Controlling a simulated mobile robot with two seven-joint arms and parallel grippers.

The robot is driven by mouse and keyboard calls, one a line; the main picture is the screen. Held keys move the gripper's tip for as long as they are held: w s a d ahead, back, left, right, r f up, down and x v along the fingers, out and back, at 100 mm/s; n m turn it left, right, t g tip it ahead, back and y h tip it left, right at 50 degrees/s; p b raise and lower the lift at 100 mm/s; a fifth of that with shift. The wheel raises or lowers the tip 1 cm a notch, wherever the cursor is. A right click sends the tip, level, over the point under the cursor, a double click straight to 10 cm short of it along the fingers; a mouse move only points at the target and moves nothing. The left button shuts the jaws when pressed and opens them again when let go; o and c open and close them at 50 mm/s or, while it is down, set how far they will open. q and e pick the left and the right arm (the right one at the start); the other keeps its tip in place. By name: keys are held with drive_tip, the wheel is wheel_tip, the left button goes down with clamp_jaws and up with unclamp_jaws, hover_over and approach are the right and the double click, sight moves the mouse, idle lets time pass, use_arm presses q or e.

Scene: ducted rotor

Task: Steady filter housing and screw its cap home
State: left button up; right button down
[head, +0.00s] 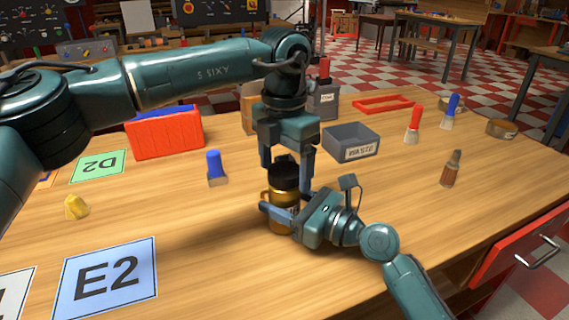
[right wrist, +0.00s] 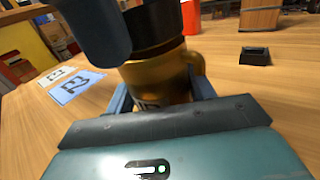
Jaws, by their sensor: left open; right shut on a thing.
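The filter housing (head: 280,216) is a gold cylinder standing on the wooden table, with a side lug and a dark label. Its black cap (head: 284,172) sits on top; I cannot tell how far it is screwed on. My right gripper (head: 279,213) is shut around the housing's body from the right. In the right wrist view the gold housing (right wrist: 158,78) is between the fingers, with the black cap (right wrist: 150,28) above. My left gripper (head: 287,172) points down from above, its open fingers on either side of the cap. A dark blue finger covers part of the cap in the right wrist view.
A grey bin marked WASTE (head: 351,142) stands behind to the right, a red crate (head: 165,134) behind to the left.

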use_arm(q)
wheel_tip(320, 180, up, 12)
idle(0.5)
use_arm(e)
drive_tip(key=shift+c, duration=2.3)
unclamp_jaws()
use_arm(q)
drive_tip(key=shift+r+p, duration=0.3)
use_arm(e)
drive_tip(key=v, duration=1.3)
drive_tip(key=shift+s+d, duration=0.1)
